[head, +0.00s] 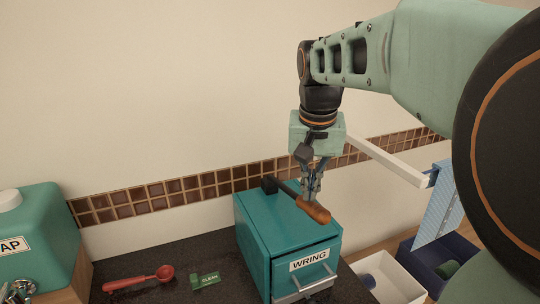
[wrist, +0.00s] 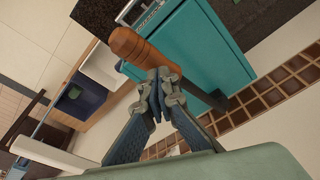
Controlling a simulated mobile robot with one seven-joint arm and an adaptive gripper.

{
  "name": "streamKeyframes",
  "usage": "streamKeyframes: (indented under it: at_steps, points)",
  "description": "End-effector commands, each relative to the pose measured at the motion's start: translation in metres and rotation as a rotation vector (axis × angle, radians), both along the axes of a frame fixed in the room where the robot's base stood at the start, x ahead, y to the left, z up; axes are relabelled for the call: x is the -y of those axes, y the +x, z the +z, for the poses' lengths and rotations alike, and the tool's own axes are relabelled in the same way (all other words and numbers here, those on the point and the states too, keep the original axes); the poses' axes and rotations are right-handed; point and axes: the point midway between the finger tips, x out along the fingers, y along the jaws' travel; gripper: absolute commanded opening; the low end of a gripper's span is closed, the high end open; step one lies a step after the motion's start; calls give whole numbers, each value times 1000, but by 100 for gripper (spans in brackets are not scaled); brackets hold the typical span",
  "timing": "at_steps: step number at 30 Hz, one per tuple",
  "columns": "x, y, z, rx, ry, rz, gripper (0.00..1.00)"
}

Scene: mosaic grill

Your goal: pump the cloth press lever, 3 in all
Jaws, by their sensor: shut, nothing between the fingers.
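The cloth press is a teal box (head: 270,225) labelled WRING, standing on the dark counter. Its lever has a brown wooden handle (head: 313,210) at the front end and a dark pivot block at the back of the box top. The lever lies low over the top. In the wrist view the handle (wrist: 132,46) points away past the fingertips, with the teal press (wrist: 205,45) behind it. My gripper (head: 313,194) is shut and empty, pointing down just above or against the lever near the handle; it also shows in the wrist view (wrist: 156,88). I cannot tell whether it touches.
A teal soap dispenser (head: 40,235) stands at the left. A red spoon (head: 140,279) and a green CLEAN tag (head: 205,280) lie on the counter. Right of the press are a white bin (head: 400,282), a dark blue bin (head: 425,262) and a blue cloth (head: 438,205) hanging from a white rail (head: 385,160).

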Motion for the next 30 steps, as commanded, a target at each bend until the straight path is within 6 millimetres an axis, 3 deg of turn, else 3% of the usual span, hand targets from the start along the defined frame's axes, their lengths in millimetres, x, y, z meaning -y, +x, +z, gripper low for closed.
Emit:
streamKeyframes:
  at_steps: [16, 30]
  points:
    - [0, -1, 59, -2, -1, 0, 0]
    - [0, 0, 62, -1, -1, 0, 0]
